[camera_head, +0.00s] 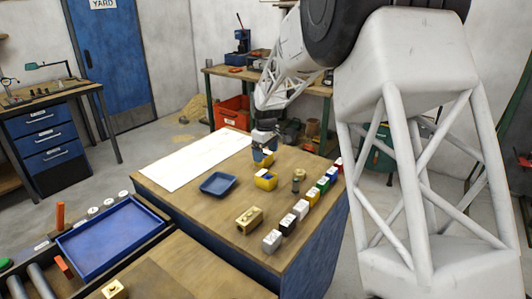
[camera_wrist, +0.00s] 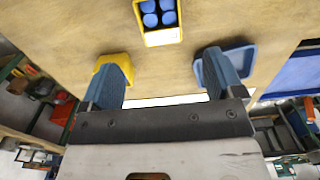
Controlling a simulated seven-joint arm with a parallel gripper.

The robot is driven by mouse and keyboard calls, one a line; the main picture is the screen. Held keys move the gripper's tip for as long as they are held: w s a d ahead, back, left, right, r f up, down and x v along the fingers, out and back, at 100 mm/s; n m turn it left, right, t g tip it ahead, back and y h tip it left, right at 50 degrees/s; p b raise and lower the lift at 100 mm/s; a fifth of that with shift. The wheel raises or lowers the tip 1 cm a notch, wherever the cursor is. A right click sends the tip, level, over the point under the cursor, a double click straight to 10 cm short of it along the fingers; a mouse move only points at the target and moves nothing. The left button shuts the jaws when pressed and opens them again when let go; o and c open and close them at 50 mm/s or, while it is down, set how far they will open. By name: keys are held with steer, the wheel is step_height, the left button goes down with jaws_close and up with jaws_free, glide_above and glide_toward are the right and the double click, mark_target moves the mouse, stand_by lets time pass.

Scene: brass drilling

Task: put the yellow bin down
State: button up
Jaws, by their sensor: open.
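Two yellow bins are on the wooden table. The nearer yellow bin (camera_head: 266,180) holds blue round-topped pieces and shows in the wrist view at the top (camera_wrist: 163,38), beyond my fingertips. The other, a yellow bin (camera_head: 263,160) just behind it, shows in the wrist view (camera_wrist: 101,66) partly hidden by my left-hand finger. My gripper (camera_head: 263,141) is above the table at this rear bin. In the wrist view its fingers (camera_wrist: 170,75) are wide apart with nothing between them. I cannot tell whether a finger touches the rear bin.
A blue tray (camera_head: 217,183) is left of the yellow bins, partly behind my right-hand finger in the wrist view. A brass block (camera_head: 249,219) is nearer. A row of coloured blocks (camera_head: 301,209) lines the right edge. A white sheet (camera_head: 190,158) covers the back left.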

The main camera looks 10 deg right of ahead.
steer(key=s+d+r+m, duration=0.15)
steer(key=s+r, duration=0.25)
steer(key=s, duration=0.5)
steer(key=s+r+m+t, duration=0.1)
steer(key=s+r+m, duration=0.1)
steer(key=s+r, duration=0.5)
steer(key=s+d+r+m, duration=0.1)
steer(key=s+r, duration=0.1)
steer(key=s, duration=0.9)
steer(key=s+f+m, duration=0.1)
steer(key=s+m, duration=0.1)
steer(key=s, duration=1.1)
steer(key=s+d+f+m+t, duration=0.1)
steer(key=s+f+m, duration=0.1)
steer(key=s, duration=1)
steer(key=shift+s+d+m+t, duration=0.3)
steer(key=shift+s+m, duration=0.05)
steer(key=shift+s, duration=0.05)
